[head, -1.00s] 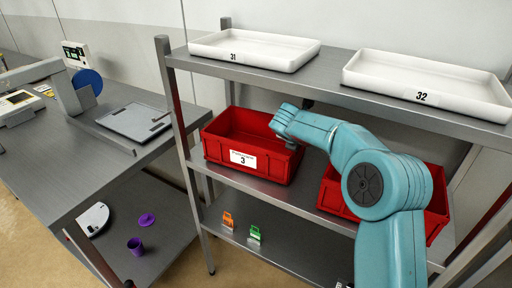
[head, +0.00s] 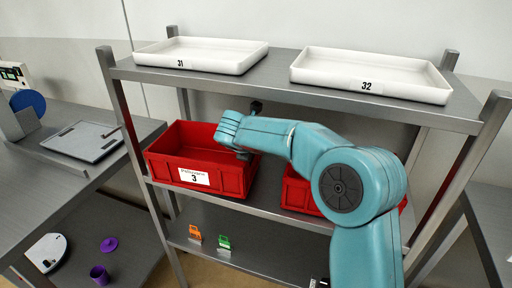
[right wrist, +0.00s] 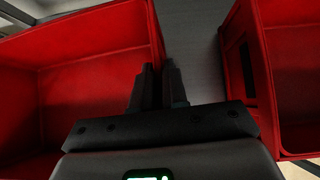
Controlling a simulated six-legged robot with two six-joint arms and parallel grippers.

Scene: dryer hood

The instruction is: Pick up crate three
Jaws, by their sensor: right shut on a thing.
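Crate three (head: 232,182) is a red open box with a white label marked 3. It is on the middle shelf at the left, upright and empty as far as I see. My right gripper (head: 243,154) is at its right side wall, with the arm reaching in from the right. In the right wrist view crate three (right wrist: 75,95) fills the left, and my right gripper's dark fingers (right wrist: 158,88) are shut on its side wall. I cannot tell any gap between crate and shelf. My left gripper is not in view.
A second red crate (head: 298,194) stands to the right, partly behind my arm; a narrow gap separates the crates. White trays 31 (head: 200,55) and 32 (head: 370,75) sit on the top shelf above. A metal post (head: 125,130) stands close at the left.

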